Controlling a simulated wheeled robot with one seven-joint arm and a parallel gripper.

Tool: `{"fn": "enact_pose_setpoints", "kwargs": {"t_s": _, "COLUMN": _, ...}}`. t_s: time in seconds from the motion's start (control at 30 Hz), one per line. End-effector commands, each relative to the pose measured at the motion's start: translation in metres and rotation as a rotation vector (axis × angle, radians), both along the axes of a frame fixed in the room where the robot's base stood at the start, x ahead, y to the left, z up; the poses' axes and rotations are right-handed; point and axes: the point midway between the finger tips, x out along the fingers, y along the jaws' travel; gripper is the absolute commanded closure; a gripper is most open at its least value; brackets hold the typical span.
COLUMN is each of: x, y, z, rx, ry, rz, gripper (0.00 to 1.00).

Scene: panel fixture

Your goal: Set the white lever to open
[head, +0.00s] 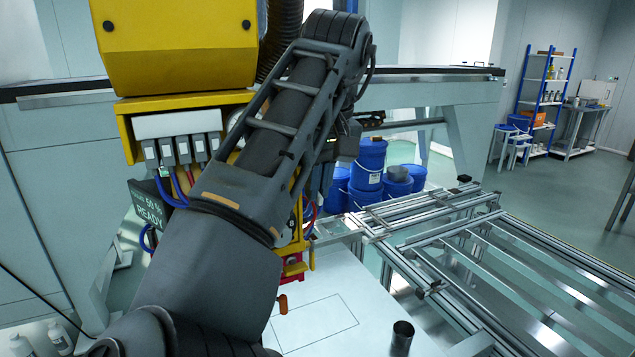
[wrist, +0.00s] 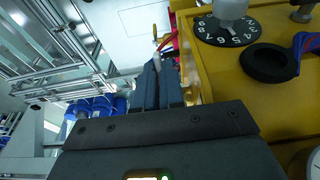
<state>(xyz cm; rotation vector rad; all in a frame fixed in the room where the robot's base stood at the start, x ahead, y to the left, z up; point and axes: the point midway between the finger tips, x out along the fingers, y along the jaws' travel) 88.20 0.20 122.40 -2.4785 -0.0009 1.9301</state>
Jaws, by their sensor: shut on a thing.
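My gripper (wrist: 158,76) shows in the wrist view with its two dark fingers close together beside the yellow panel. It is shut on a pale, narrow piece between the fingertips, which looks like the white lever (wrist: 157,61). Most of the lever is covered by the fingers, so its position and any open mark cannot be read. In the head view my arm covers the gripper and the lever cannot be made out.
The yellow panel (wrist: 229,72) carries a numbered black dial (wrist: 226,28) and a black ring (wrist: 269,62). A red part (wrist: 168,40) lies just past the fingertips. Blue buckets (head: 370,165) and a metal frame (head: 470,265) stand to the right in the head view.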

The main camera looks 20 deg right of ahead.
Motion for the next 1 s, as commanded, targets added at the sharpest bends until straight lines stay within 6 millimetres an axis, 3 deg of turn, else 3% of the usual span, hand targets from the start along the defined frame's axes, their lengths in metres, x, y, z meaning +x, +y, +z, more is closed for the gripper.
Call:
{"fn": "enact_pose_setpoints", "kwargs": {"t_s": 0.03, "x": 0.001, "y": 0.001, "z": 0.001, "rx": -0.001, "ry": -0.005, "rz": 0.003, "gripper": 1.00}}
{"fn": "enact_pose_setpoints", "kwargs": {"t_s": 0.07, "x": 0.001, "y": 0.000, "z": 0.001, "rx": -0.001, "ry": -0.005, "rz": 0.003, "gripper": 0.90}}
{"fn": "enact_pose_setpoints", "kwargs": {"t_s": 0.3, "x": 0.001, "y": 0.000, "z": 0.001, "rx": 0.000, "ry": -0.003, "rz": 0.001, "gripper": 0.67}}
{"fn": "enact_pose_setpoints", "kwargs": {"t_s": 0.67, "x": -0.001, "y": 0.000, "z": 0.007, "rx": 0.001, "ry": -0.005, "rz": 0.000, "gripper": 0.66}}
{"fn": "enact_pose_setpoints", "kwargs": {"t_s": 1.0, "x": -0.013, "y": 0.000, "z": 0.055, "rx": 0.003, "ry": -0.006, "rz": 0.000, "gripper": 0.66}}
